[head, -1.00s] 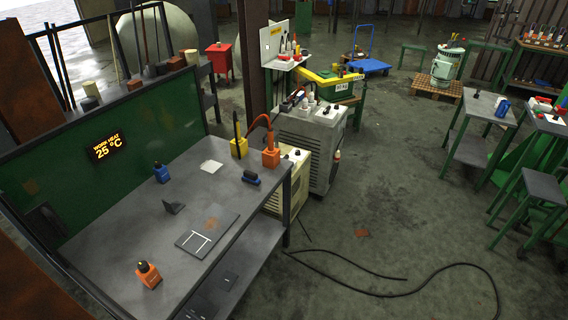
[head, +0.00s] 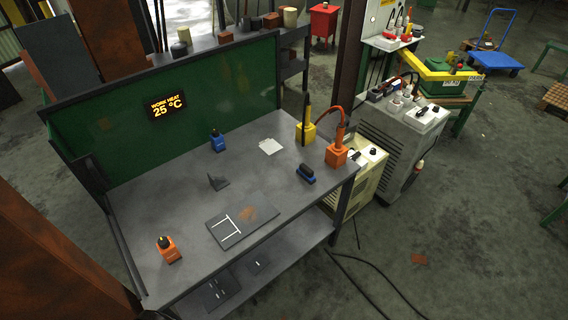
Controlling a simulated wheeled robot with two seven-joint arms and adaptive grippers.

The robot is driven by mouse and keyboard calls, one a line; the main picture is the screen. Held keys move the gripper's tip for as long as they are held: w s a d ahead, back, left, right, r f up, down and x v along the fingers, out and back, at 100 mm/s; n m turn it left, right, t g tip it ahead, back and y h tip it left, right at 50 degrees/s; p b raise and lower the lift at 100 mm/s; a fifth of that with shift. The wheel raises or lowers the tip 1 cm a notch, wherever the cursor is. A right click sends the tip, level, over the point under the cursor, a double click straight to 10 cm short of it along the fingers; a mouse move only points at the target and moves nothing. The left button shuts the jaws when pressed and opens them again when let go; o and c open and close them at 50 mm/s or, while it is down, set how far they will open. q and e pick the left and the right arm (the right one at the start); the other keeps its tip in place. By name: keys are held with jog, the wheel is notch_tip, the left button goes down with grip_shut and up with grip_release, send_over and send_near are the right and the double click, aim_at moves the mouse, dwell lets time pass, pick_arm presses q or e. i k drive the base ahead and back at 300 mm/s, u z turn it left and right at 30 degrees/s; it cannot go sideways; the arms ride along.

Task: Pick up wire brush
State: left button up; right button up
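Neither of my grippers is in view.
Welding machines (head: 398,140) stand right.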

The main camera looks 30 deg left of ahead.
aim_at(306, 173)
jog(key=u, duration=0.9)
jog(key=i, duration=0.8)
jog(key=u, duration=0.9)
